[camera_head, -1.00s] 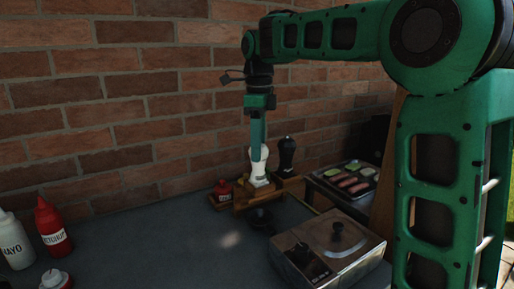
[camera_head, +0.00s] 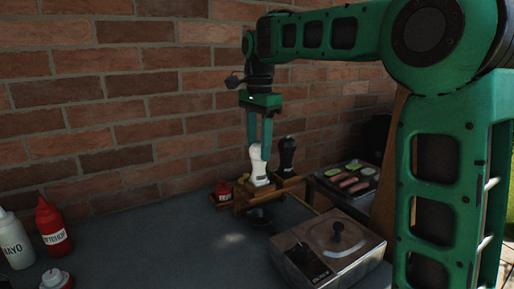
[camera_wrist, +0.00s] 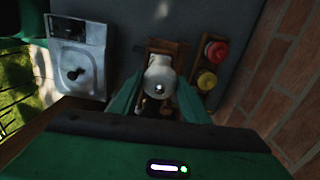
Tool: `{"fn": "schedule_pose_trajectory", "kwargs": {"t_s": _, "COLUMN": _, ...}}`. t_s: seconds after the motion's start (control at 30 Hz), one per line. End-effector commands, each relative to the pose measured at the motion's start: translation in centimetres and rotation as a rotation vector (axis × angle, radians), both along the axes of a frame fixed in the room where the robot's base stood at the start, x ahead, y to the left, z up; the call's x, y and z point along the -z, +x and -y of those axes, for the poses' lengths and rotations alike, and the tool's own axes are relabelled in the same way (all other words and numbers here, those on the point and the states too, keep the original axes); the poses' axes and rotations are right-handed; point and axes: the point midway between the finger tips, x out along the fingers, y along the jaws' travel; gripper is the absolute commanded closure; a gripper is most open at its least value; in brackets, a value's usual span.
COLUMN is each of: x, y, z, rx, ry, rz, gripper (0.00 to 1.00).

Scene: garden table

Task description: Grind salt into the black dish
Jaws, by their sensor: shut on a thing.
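The white salt mill (camera_head: 257,168) stands upright at the wooden rack (camera_head: 247,203) near the brick wall. My gripper (camera_head: 258,147) points down from above and is shut on the mill's upper part. In the wrist view my gripper (camera_wrist: 160,92) has one finger on each side of the white mill (camera_wrist: 160,78). I cannot pick the dish out in the wrist view.
A black mill (camera_head: 287,155) stands right of the white one. A red-capped jar (camera_head: 223,191) is at the rack's left. A metal box (camera_head: 328,252) stands front right, a food tray (camera_head: 350,180) behind it. Sauce bottles (camera_head: 50,230) stand at left. The middle table is clear.

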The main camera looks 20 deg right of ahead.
Motion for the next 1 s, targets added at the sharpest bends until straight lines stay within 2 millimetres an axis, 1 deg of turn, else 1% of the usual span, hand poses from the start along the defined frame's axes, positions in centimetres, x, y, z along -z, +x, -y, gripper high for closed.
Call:
{"fn": "schedule_pose_trajectory", "kwargs": {"t_s": 0.3, "x": -0.06, "y": 0.05, "z": 0.03, "rx": -0.289, "ry": 0.000, "rz": 0.002, "gripper": 0.81}}
{"fn": "schedule_pose_trajectory", "kwargs": {"t_s": 0.5, "x": -0.06, "y": 0.04, "z": 0.03, "rx": -0.434, "ry": 0.000, "rz": 0.002, "gripper": 0.81}}
{"fn": "schedule_pose_trajectory", "kwargs": {"t_s": 0.7, "x": -0.06, "y": 0.04, "z": -0.01, "rx": -0.537, "ry": 0.000, "rz": 0.002, "gripper": 0.81}}
{"fn": "schedule_pose_trajectory", "kwargs": {"t_s": 1.0, "x": -0.05, "y": 0.03, "z": -0.02, "rx": -0.603, "ry": 0.000, "rz": 0.002, "gripper": 0.81}}
